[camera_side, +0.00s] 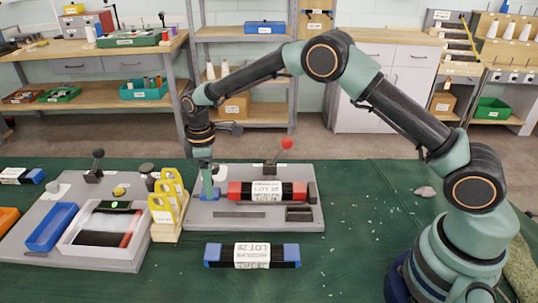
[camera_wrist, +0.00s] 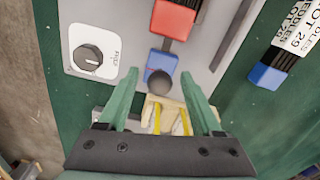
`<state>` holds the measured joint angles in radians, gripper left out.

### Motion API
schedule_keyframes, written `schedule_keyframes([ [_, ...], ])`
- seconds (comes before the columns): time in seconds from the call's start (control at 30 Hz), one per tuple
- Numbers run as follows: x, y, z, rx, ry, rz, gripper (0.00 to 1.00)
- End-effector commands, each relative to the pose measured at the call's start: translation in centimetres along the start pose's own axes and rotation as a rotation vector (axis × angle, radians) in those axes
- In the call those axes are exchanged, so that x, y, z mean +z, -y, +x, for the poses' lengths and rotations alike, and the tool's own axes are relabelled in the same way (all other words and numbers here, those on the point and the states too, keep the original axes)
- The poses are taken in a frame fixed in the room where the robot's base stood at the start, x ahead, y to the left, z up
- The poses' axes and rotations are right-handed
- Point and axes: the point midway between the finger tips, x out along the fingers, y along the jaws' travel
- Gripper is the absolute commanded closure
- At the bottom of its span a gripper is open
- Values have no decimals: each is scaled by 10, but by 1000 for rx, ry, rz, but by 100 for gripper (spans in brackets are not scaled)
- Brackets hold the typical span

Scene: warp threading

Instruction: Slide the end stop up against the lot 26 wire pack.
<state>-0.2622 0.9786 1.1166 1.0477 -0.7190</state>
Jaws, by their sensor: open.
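The lot 26 wire pack (camera_side: 246,190), dark with red ends and a white label, lies on a grey fixture plate (camera_side: 290,222). One red end (camera_wrist: 175,18) shows at the top of the wrist view. The end stop, a small blue block (camera_wrist: 163,63) with a dark round knob (camera_wrist: 158,84), sits in line with that red end, a small gap apart. My gripper (camera_wrist: 158,77) is open, its green fingers on either side of the knob, neither seen touching it. In the side view my gripper (camera_side: 206,180) is at the plate's left end and partly hides the stop.
A blue-ended pack labelled lot 29 (camera_side: 251,255) lies in front of the plate. Yellow guides (camera_side: 165,202) stand close to my gripper's left. A red-knobbed lever (camera_side: 287,144) rises behind the pack. The green mat (camera_side: 365,240) at right is mostly clear.

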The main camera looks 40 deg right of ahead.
Motion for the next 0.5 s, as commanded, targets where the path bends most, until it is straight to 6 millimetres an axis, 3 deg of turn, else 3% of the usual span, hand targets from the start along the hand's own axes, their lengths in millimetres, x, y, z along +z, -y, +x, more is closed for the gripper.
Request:
schedule_keyframes([
  [0.37,0,0,6,1,-1,0,34],
  [0.5,0,0,6,1,-1,0,83],
])
